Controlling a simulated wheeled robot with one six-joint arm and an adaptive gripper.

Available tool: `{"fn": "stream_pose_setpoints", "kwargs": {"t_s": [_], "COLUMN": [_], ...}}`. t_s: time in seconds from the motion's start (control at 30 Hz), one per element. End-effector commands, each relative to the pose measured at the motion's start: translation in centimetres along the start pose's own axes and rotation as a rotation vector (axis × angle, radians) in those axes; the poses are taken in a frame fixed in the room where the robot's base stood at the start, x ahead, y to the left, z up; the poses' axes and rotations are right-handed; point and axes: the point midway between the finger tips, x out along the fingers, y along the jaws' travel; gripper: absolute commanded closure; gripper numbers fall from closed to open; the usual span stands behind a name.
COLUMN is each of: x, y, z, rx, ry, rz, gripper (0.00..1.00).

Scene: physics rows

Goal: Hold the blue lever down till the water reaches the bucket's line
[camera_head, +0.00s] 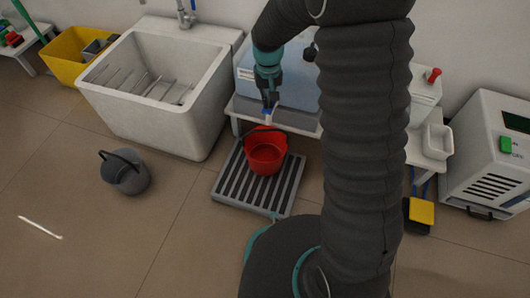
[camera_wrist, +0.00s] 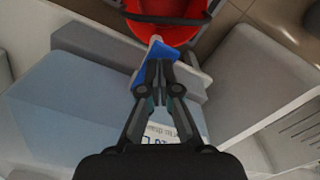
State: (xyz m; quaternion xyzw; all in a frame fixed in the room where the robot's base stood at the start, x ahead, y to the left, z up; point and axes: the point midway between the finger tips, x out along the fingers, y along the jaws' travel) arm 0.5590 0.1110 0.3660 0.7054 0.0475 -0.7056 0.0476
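The blue lever (camera_wrist: 146,70) sits on the front of the pale blue water tank (camera_wrist: 60,105), above the red bucket. My gripper (camera_wrist: 160,66) has its fingertips close together, over the lever and seemingly touching it; how far the lever is tilted is unclear. In the head view my gripper (camera_head: 268,97) points down at the lever (camera_head: 267,111). The red bucket (camera_head: 266,154) stands upright on a slatted grate (camera_head: 229,184) below a pale spout (camera_head: 268,118). Its rim and dark handle show in the wrist view (camera_wrist: 172,30). I cannot make out the water level, a line or a stream.
A yellow bin (camera_head: 68,58) is far left. A white machine with a green button (camera_head: 490,150) stands right. The floor at front left is mostly clear.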

Motion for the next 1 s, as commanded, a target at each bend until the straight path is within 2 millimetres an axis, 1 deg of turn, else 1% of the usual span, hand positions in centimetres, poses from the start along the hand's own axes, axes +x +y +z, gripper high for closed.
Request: {"fn": "stream_pose_setpoints", "kwargs": {"t_s": [0.73,1.0], "x": [2.0,1.9], "y": [0.0,0.0], "z": [0.0,0.0], "rx": [0.0,0.0], "ry": [0.0,0.0], "rz": [0.0,0.0], "gripper": [1.0,1.0]}}
